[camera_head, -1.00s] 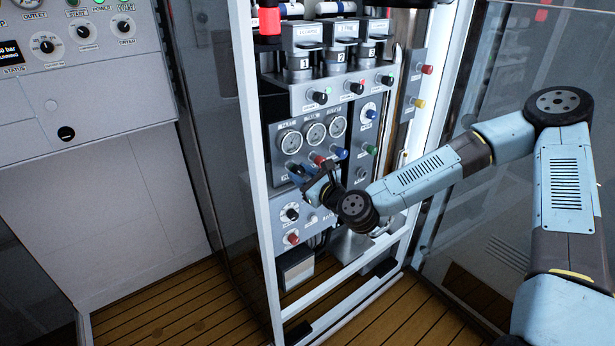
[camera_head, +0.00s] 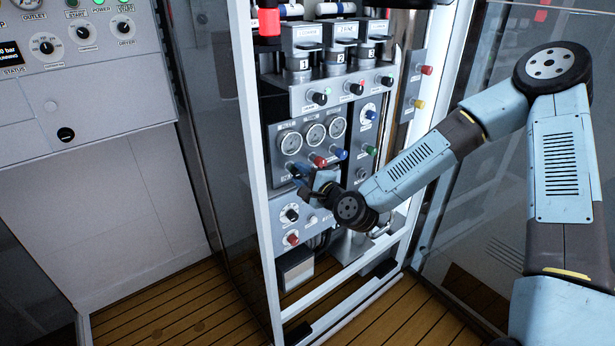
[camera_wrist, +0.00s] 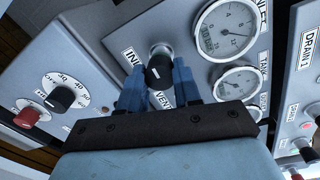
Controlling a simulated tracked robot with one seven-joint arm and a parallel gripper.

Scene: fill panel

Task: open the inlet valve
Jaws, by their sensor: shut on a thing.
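The inlet valve knob (camera_wrist: 160,70) is black with a white mark and sits on a metal stem, beside a partly covered label starting "IN" and a "VENT" label. My gripper (camera_wrist: 159,84) has its two blue fingers on either side of this knob, shut on it. In the head view my gripper (camera_head: 308,181) is at the left of the grey gauge panel (camera_head: 329,172), below the gauges. There the wrist and fingers hide most of the knob.
Pressure gauges (camera_wrist: 225,30) lie close beside the knob. A black dial (camera_wrist: 62,98) and a red knob (camera_wrist: 31,117) are at left. Red (camera_head: 319,161) and blue (camera_head: 341,154) knobs sit near my gripper. The white frame post (camera_head: 255,200) stands left of it.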

